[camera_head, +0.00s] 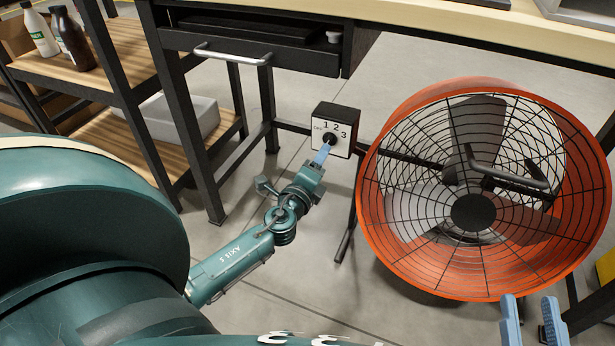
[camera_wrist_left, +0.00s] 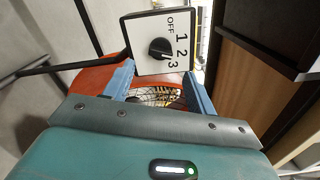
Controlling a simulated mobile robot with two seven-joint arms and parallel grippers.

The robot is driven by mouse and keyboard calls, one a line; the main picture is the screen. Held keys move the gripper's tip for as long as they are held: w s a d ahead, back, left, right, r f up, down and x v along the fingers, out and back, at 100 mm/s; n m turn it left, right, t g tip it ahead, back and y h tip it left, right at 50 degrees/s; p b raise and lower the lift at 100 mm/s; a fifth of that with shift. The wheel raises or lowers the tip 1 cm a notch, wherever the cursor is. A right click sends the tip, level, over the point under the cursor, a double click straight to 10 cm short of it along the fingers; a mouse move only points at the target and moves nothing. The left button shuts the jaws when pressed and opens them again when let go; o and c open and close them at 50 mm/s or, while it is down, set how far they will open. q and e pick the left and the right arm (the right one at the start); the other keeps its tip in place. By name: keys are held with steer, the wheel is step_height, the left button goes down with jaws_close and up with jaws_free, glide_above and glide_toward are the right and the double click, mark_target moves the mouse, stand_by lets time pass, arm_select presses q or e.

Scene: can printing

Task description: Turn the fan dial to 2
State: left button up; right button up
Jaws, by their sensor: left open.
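The fan dial is a round black knob (camera_head: 328,138) on a white-faced control box (camera_head: 344,127) marked OFF, 1, 2 and 3. In the left wrist view the knob (camera_wrist_left: 160,48) shows clearly on the box's face (camera_wrist_left: 149,27); which mark it points to is hard to tell. My left gripper (camera_head: 322,154) is just in front of the box, below the knob in the head view. In the wrist view its blue fingers (camera_wrist_left: 160,88) are apart, with nothing between them. My right gripper (camera_head: 531,318) is at the bottom right with its fingers apart and empty.
A large orange fan (camera_head: 375,235) with a black wire guard stands right of the box. A workbench (camera_head: 440,20) with a drawer (camera_head: 245,42) is above and behind. A wooden shelf (camera_head: 115,65) with bottles stands at the left. Grey floor shows below the box.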

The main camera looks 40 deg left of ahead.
arm_select(q)
steer(key=v, duration=0.7)
arm_select(e)
steer(key=shift+f, duration=0.3)
arm_select(q)
steer(key=shift+s, duration=0.1)
arm_select(e)
steer(key=shift+r, duration=0.2)
